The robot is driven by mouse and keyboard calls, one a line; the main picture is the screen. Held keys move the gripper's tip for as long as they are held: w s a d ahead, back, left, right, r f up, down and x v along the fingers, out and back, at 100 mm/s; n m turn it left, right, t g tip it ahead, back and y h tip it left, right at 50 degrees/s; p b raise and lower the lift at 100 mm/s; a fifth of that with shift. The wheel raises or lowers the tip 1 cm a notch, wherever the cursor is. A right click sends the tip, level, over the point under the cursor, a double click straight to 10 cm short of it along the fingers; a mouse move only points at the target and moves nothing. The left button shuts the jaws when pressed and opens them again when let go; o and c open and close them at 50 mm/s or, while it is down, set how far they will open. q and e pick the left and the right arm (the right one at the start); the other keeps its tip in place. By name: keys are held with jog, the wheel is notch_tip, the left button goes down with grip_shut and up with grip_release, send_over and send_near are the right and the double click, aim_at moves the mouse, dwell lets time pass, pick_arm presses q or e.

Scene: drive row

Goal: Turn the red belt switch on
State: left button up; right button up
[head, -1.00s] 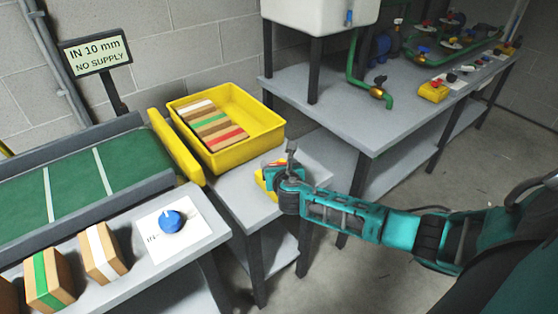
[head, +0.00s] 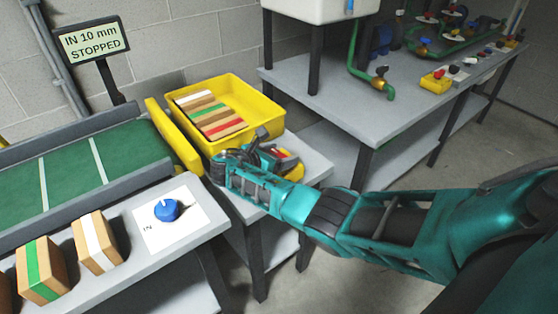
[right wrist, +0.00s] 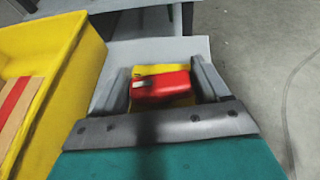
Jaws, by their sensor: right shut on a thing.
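The red belt switch (right wrist: 160,87) is a red handle on a yellow box (right wrist: 182,100). It sits on a small grey table (head: 312,168) in front of the yellow tray. In the right wrist view it lies between the two fingers of my right gripper (right wrist: 165,84), which is shut on it. In the head view my right gripper (head: 268,156) is at the switch and partly hides it, with the yellow box (head: 296,172) showing beside it. The sign (head: 92,41) reads "IN 10 mm STOPPED". My left gripper is not in view.
A yellow tray (head: 262,108) holds striped boxes just behind my gripper. A grey bench (head: 375,130) with pipes and other switches stands behind right.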

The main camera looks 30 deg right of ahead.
jog(key=shift+f+m+g+b, duration=0.2)
jog(key=shift+m+g+b, duration=0.3)
jog(key=shift+b, duration=0.1)
jog(key=shift+g, duration=0.3)
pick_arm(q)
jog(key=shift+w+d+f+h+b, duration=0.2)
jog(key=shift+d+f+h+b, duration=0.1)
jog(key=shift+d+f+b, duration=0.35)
pick_arm(e)
jog(key=shift+r+m+g, duration=0.2)
jog(key=shift+m+g, duration=0.2)
jog(key=shift+m, duration=0.2)
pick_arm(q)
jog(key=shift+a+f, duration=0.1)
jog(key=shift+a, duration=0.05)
pick_arm(e)
jog(key=o, duration=1)
jog(key=shift+c, duration=0.2)
pick_arm(q)
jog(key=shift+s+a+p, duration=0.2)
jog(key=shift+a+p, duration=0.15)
jog(key=shift+p, duration=0.45)
pick_arm(e)
jog(key=v, duration=1.3)
